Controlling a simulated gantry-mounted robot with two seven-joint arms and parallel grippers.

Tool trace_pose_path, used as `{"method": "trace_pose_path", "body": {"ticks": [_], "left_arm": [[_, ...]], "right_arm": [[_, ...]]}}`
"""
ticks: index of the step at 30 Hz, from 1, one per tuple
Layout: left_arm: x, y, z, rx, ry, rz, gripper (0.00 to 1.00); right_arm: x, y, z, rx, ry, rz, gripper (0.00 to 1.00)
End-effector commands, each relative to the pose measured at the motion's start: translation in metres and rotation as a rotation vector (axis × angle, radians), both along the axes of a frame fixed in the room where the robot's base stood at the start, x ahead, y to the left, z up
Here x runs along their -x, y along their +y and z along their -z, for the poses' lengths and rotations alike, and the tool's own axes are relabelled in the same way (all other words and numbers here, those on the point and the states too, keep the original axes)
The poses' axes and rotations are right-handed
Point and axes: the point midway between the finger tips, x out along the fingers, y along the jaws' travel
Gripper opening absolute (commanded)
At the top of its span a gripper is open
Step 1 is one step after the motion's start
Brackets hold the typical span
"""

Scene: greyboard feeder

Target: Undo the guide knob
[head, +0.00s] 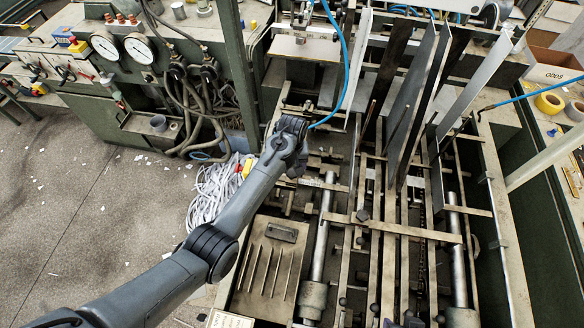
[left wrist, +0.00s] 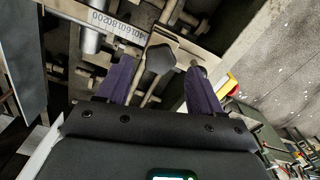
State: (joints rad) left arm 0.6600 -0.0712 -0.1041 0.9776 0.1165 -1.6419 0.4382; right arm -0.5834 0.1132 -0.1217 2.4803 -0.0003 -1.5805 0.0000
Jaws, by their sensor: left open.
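The guide knob (left wrist: 159,60) is a dark, lobed knob on a pale metal bracket in the left wrist view. A numbered scale (left wrist: 110,24) runs beside it. My left gripper (left wrist: 160,84) is open, with one purple-grey finger on each side of the knob. The fingers look apart from the knob, but their depth against it is hard to judge. In the head view my left gripper (head: 298,168) points down at the left side of the feeder's rails, and my arm hides this knob. My right gripper is not in view.
Upright grey boards (head: 410,100) stand right of my left gripper. Long metal rails and a crossbar (head: 405,230) fill the feeder bed. A red and yellow button (left wrist: 231,84) is close beside the right finger. Bundled white strips (head: 213,190) lie on the floor at left.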

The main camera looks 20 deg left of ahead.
Motion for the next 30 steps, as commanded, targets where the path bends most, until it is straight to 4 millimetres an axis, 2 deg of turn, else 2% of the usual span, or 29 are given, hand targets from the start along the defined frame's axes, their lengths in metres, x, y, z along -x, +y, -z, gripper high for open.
{"method": "trace_pose_path", "body": {"ticks": [6, 17, 28, 30], "left_arm": [[0.000, 0.000, 0.018, 0.000, 0.000, 0.000, 0.66], [0.000, 0.000, 0.021, 0.000, -0.001, 0.001, 0.66], [0.000, 0.000, 0.021, 0.000, -0.001, 0.001, 0.11], [0.000, 0.000, 0.021, 0.000, -0.001, 0.000, 0.10]], "right_arm": [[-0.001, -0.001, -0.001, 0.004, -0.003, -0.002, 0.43], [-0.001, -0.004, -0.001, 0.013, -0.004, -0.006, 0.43], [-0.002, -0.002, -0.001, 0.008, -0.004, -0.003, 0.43], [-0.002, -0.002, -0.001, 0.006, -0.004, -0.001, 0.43]]}}
